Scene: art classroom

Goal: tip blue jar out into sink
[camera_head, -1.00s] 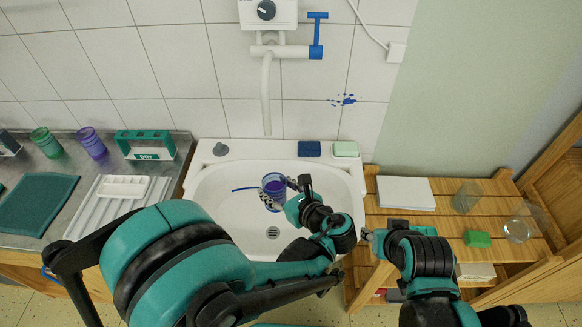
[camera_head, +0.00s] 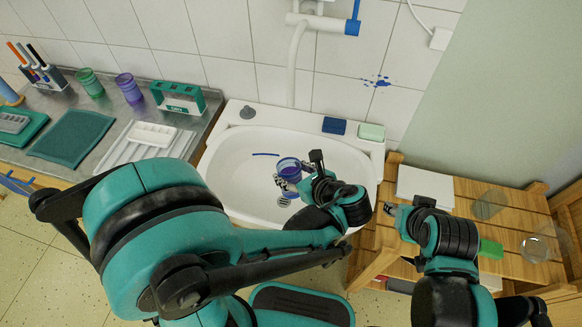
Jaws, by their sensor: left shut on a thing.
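The blue jar (camera_head: 289,167) is a clear cup with blue-violet liquid in it. It is over the white sink (camera_head: 226,160) and looks roughly upright. My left gripper (camera_head: 290,178) is shut on the jar from the right and front, and its wrist hides part of the jar. A dark blue streak (camera_head: 265,154) shows in the basin left of the jar. The drain (camera_head: 284,201) is just below the jar in the picture. My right gripper (camera_head: 391,209) is over the wooden shelf's left edge, away from the sink; its fingers are too small to judge.
A blue sponge (camera_head: 334,126) and a pale green soap (camera_head: 371,132) lie on the sink's back rim. Left, the counter holds a green cup (camera_head: 90,83), a purple cup (camera_head: 129,88) and a white tray (camera_head: 140,148). Clear glasses (camera_head: 489,204) stand on the wooden shelf (camera_head: 466,208).

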